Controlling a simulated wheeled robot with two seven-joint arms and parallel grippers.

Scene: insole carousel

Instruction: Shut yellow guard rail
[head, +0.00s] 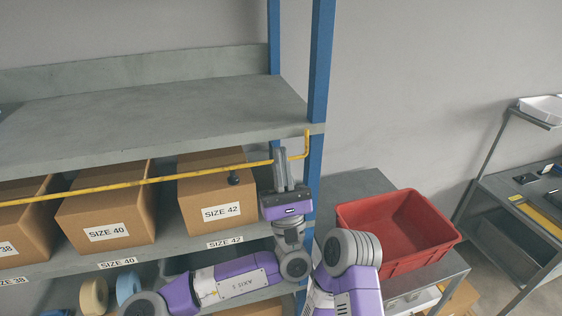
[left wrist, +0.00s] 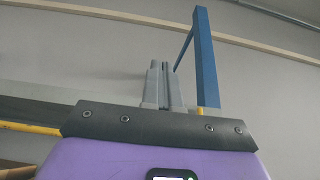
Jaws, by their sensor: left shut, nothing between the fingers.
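The yellow guard rail (head: 140,182) runs across the front of the shelf bay with the boxes, rising slightly to the right. A yellow upturned hook-like piece (head: 306,144) is at the blue right post. In the left wrist view the shut fingers (left wrist: 166,85) stand near the blue post, with a piece of rail (left wrist: 38,129) at left. My right gripper is not in view.
Cardboard boxes (head: 105,215) stand on the shelf behind the rail. The blue post (head: 318,90) rises close right of the gripper. An empty-looking red bin (head: 395,225) stands on a grey table at right. Tape rolls (head: 94,296) lie on the lower shelf.

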